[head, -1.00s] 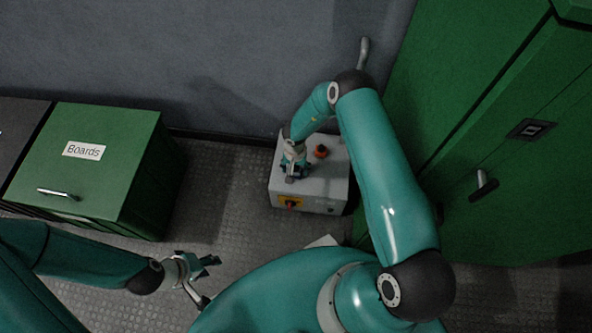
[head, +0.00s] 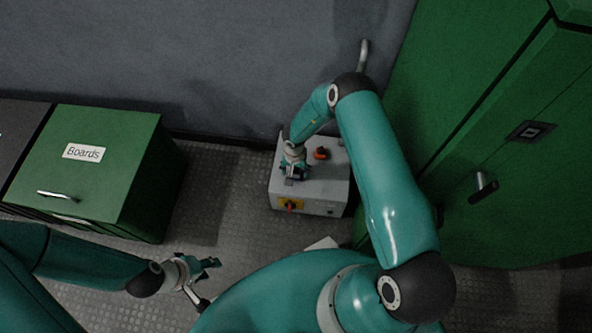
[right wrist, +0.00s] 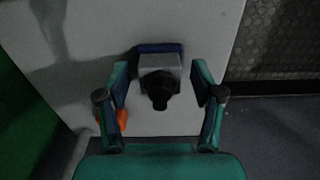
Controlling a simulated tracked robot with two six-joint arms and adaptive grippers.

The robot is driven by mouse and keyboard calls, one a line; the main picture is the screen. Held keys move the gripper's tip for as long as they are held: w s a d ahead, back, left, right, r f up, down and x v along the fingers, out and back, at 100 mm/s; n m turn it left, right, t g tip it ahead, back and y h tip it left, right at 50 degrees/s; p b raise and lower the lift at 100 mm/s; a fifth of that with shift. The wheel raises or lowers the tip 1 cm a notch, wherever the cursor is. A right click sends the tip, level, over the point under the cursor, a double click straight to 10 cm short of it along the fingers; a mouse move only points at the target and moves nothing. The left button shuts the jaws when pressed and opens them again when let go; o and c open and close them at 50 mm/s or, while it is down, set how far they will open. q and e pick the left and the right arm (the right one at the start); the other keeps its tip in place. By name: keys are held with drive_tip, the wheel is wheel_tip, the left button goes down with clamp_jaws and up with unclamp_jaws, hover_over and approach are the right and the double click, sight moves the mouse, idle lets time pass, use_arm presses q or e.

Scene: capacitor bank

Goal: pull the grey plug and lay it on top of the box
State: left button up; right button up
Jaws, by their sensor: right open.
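The grey box (head: 335,188) stands on the floor by the wall. In the right wrist view its pale top (right wrist: 200,30) fills much of the picture. The grey plug (right wrist: 160,66), a square body with a black round end, sits in a blue socket (right wrist: 158,47) on that top. My right gripper (right wrist: 160,82) is open, with one finger on each side of the plug and gaps visible. In the head view my right gripper (head: 292,174) is over the left part of the box top and largely hides the plug. My left gripper (head: 207,281) is open and empty, low over the floor.
An orange part (head: 321,153) is on the box top near my right gripper. A red switch on a yellow plate (head: 290,205) is on the box front. A green "Boards" cabinet (head: 90,175) stands left; green lockers (head: 480,130) stand right. Floor left of the box is clear.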

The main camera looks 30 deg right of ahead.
drive_tip(key=shift+c, duration=0.2)
clamp_jaws()
drive_tip(key=shift+r, duration=0.1)
drive_tip(key=shift+r+p, duration=2.5)
drive_tip(key=shift+r, duration=0.45)
